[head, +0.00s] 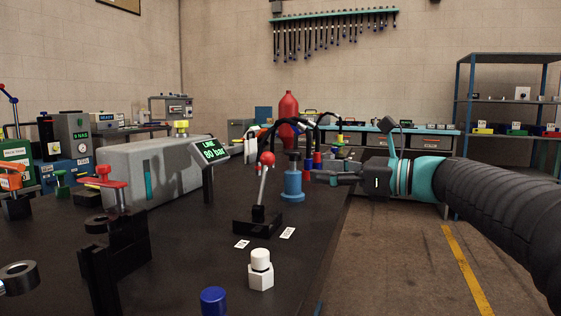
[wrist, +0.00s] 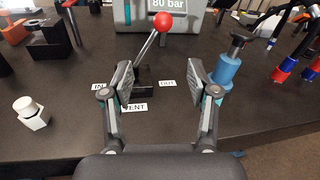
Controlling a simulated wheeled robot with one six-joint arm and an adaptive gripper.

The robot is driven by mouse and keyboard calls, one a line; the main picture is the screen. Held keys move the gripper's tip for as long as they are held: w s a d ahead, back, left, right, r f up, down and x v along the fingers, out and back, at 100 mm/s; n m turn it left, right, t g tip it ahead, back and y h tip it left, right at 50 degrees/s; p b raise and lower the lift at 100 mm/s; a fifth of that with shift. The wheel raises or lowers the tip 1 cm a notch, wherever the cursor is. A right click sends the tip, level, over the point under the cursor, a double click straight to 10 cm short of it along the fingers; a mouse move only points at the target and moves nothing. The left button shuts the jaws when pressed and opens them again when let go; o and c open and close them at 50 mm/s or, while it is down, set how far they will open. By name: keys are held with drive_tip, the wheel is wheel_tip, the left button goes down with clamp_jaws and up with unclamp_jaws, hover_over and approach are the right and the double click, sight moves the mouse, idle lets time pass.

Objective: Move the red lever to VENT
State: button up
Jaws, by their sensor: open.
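The red lever has a red ball knob (head: 267,158) on a thin metal rod above a black base (head: 257,226). In the wrist view its knob (wrist: 164,22) is at the top centre and the rod leans up and right, away from the VENT label (wrist: 134,106). The IN label (wrist: 99,86) lies left of the base and the OUT label (wrist: 167,84) lies right of it. My gripper (head: 318,177) is open and empty, to the right of the lever in the head view. In the wrist view its spread fingers (wrist: 160,80) frame the base, partly covering it; neither visibly grips the lever.
A blue cylinder (head: 292,182) stands close behind the lever, near my gripper. A grey box (head: 150,170) with a display reading 80 bar (head: 212,149) is behind left. A white-capped fitting (head: 261,270) and a blue cap (head: 213,300) stand in front. Hoses hang behind.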

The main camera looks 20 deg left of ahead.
sight(274, 160)
drive_tip(key=x, duration=0.4)
drive_tip(key=r+x, duration=0.1)
drive_tip(key=x, duration=0.9)
drive_tip(key=shift+w+r+p, duration=0.2)
drive_tip(key=shift+p, duration=0.15)
clamp_jaws()
drive_tip(key=shift+d, duration=0.15)
